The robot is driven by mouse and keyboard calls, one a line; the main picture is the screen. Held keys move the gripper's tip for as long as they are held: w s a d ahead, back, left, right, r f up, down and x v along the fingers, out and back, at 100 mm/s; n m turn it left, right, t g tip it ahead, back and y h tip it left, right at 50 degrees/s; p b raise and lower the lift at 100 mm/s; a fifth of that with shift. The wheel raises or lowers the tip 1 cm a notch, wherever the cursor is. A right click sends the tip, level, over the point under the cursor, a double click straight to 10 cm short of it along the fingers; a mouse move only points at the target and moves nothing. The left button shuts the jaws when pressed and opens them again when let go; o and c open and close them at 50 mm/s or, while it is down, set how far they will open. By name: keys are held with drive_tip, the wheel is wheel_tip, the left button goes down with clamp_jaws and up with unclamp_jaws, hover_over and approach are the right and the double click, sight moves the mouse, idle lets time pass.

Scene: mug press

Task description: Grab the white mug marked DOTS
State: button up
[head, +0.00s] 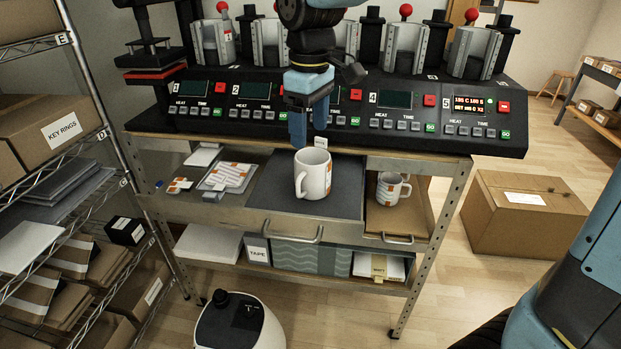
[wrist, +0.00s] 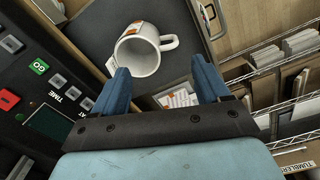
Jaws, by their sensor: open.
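A white mug with orange patches (head: 313,180) stands upright on a dark mat (head: 268,190) in the middle of the bench's pull-out shelf. It also shows in the wrist view (wrist: 152,60), its handle pointing right. A second white mug with a brown-orange pattern (head: 385,190) stands in the compartment to the right. I cannot read DOTS on either mug. My gripper (head: 309,122) is open, with blue fingers pointing down, above and slightly behind the middle mug. In the wrist view, the gripper (wrist: 160,72) has nothing between its fingers, and the mug lies just beyond the fingertips.
A black row of mug presses with control panels (head: 395,98) stands directly behind the shelf, close to my gripper. Printed sheets (head: 228,178) lie left of the mat. A wire rack with boxes (head: 75,131) stands at left, and a cardboard box (head: 520,215) sits on the floor at right.

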sight(302, 174)
drive_tip(key=shift+n, duration=0.3)
drive_tip(key=f, duration=0.4)
drive_tip(key=a+f, duration=0.1)
drive_tip(key=f, duration=0.9)
drive_tip(key=shift+s+a+f, duration=0.15)
drive_tip(key=shift+a+f, duration=0.1)
drive_tip(key=shift+a, duration=0.1)
drive_tip(key=c, duration=1.3)
